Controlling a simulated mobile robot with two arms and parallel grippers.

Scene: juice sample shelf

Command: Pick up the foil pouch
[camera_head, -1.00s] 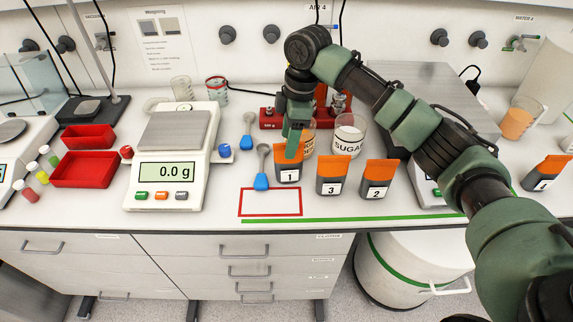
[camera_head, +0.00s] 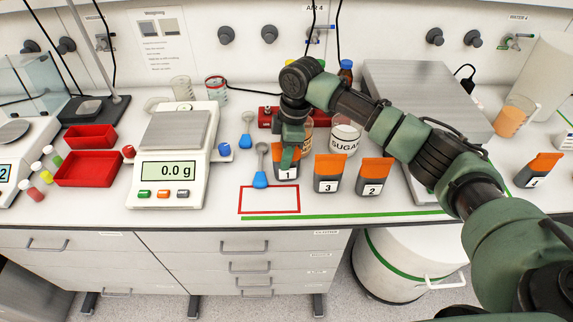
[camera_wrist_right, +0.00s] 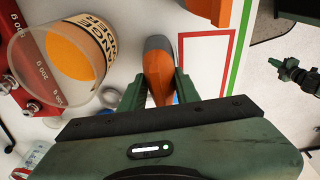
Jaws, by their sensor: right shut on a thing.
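Several foil pouches with orange tops and dark lower parts stand on the white bench. Pouch 1 (camera_head: 286,174) is at the left of the front row, pouch 3 (camera_head: 328,186) and pouch 2 (camera_head: 372,190) are to its right, and pouch 4 (camera_head: 532,182) stands far right. My right gripper (camera_head: 287,156) comes down from above and is shut on pouch 1, hiding much of its orange top. In the right wrist view the pouch (camera_wrist_right: 157,62) sits between the two fingers of the gripper (camera_wrist_right: 158,90).
A red-outlined rectangle (camera_head: 270,212) lies empty in front of pouch 1. A blue scoop (camera_head: 260,180) is just left of it. The sugar beaker (camera_head: 345,138) and the orange powder beaker (camera_wrist_right: 65,60) stand close behind. A scale (camera_head: 171,185) reads 0.0 g at left.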

